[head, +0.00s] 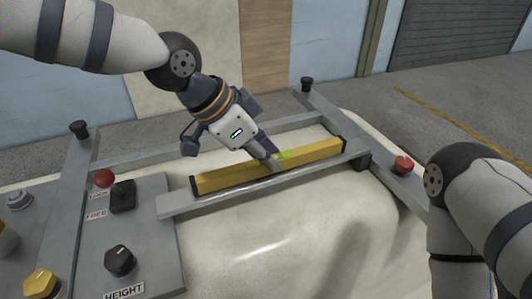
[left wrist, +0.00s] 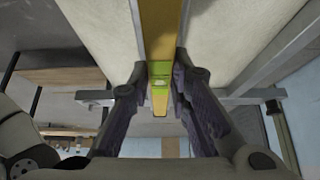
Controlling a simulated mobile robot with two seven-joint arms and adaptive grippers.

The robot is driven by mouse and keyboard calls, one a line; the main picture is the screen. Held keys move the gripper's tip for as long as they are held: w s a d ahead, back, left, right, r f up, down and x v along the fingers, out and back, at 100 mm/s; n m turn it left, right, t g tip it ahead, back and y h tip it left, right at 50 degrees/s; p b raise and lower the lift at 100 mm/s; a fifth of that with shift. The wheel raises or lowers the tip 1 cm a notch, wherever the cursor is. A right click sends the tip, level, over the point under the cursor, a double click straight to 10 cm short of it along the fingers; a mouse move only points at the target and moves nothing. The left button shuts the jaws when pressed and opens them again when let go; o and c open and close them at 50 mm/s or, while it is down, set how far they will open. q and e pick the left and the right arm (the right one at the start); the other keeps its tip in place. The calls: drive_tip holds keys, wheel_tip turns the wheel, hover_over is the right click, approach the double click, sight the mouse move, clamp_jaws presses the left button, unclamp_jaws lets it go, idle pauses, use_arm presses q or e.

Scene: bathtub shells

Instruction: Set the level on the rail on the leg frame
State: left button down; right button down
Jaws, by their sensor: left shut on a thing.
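The level is a long yellow bar (head: 222,180) with black end caps and a green vial in its middle. It also shows in the left wrist view (left wrist: 161,30), running between the fingers. My left gripper (head: 270,160) is shut on the level near its middle. The leg frame (head: 65,205) is grey metal and lies over a cream bathtub shell. Its near rail (head: 240,197) runs just below and in front of the level, nearly parallel to it. I cannot tell whether the level touches the rail. My right gripper is out of view.
A grey control panel (head: 150,235) with a black knob (head: 119,260) marked HEIGHT and a red-topped lever (head: 104,179) stands at left. The cream shell (head: 270,250) is clear in front.

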use_arm(q)
drive_tip(key=c, duration=1.5)
unclamp_jaws()
